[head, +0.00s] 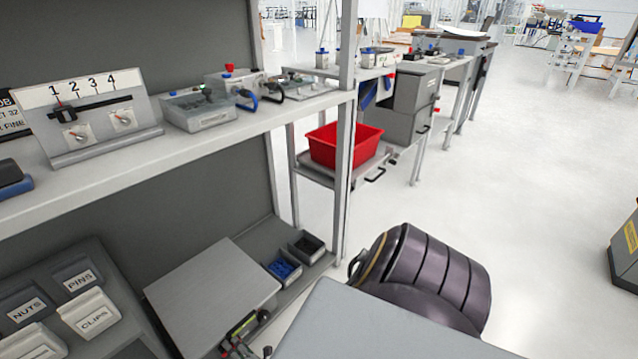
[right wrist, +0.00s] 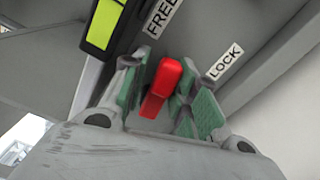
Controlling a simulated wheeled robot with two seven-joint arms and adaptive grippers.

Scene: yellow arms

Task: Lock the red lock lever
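The red lock lever (right wrist: 163,88) stands out from a grey panel in the right wrist view. The printed word FREE (right wrist: 163,16) is above it, and LOCK (right wrist: 225,62) is to its upper right. My right gripper (right wrist: 162,82) has one green-padded finger on each side of the lever. The fingers are apart, with the lever between them; whether either pad touches it is hard to tell. In the head view only small coloured parts show at the bottom edge, beside a grey box (head: 213,293), and the lever is not clear there. My left gripper is not in view.
A black part with yellow-green bars (right wrist: 104,22) lies close to the left finger. In the head view, a shelf (head: 190,150) with several fixtures stands above the grey box. Small bins (head: 308,247) sit behind it, and a red bin (head: 345,145) is farther back.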

